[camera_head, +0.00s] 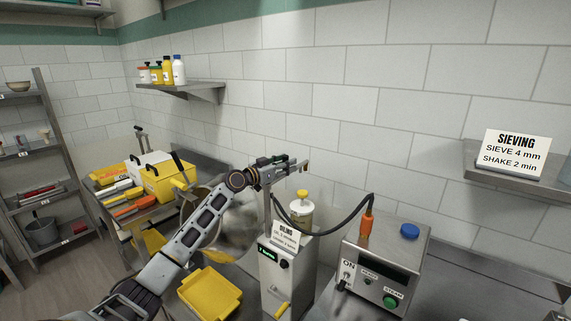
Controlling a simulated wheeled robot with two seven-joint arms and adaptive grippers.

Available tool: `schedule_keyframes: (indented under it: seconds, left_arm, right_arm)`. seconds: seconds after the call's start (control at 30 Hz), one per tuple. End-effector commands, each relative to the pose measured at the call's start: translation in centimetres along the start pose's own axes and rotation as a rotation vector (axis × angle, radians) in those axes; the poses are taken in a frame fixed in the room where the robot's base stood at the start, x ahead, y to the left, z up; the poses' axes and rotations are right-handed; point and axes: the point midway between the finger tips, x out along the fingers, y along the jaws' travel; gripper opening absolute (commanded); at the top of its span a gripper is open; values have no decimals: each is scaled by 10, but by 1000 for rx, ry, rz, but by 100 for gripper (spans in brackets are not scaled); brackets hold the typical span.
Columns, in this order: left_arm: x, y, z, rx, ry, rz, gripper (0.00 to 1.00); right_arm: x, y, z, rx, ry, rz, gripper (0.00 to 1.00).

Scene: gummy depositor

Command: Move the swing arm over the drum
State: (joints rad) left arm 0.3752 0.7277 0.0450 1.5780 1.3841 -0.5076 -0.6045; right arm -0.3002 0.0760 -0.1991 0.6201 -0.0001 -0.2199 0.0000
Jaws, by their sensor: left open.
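My left arm reaches in from the lower left. Its gripper (283,172) is open at the upper end of a thin upright post (268,210) on the grey control box (283,272). A slim bar with a brown tip (306,167), which looks like the swing arm, points right there. The gripper overlaps it, so I cannot tell whether they touch. The shiny steel drum (238,228) is left of the box, partly hidden by my arm. The bar's tip is to the right of the drum, not over it. My right gripper is out of view.
A yellow-capped jar (301,212) stands behind the box's sign. A black hose (340,226) loops to an orange fitting on the steel machine (380,265) at right. A yellow tray (210,293) lies in front of the drum. Yellow bins (168,180) stand at left.

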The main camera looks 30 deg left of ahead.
Motion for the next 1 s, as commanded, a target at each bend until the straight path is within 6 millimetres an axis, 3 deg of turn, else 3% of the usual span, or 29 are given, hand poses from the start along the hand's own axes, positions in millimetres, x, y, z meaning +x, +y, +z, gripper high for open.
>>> schedule_keyframes:
  seconds: [0.37,0.7,1.0]
  left_arm:
    - [2,0,0,0,1,0,43]
    - [2,0,0,0,1,0,0]
    - [2,0,0,0,1,0,0]
  right_arm:
    - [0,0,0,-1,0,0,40]
    - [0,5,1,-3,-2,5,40]
    - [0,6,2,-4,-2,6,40]
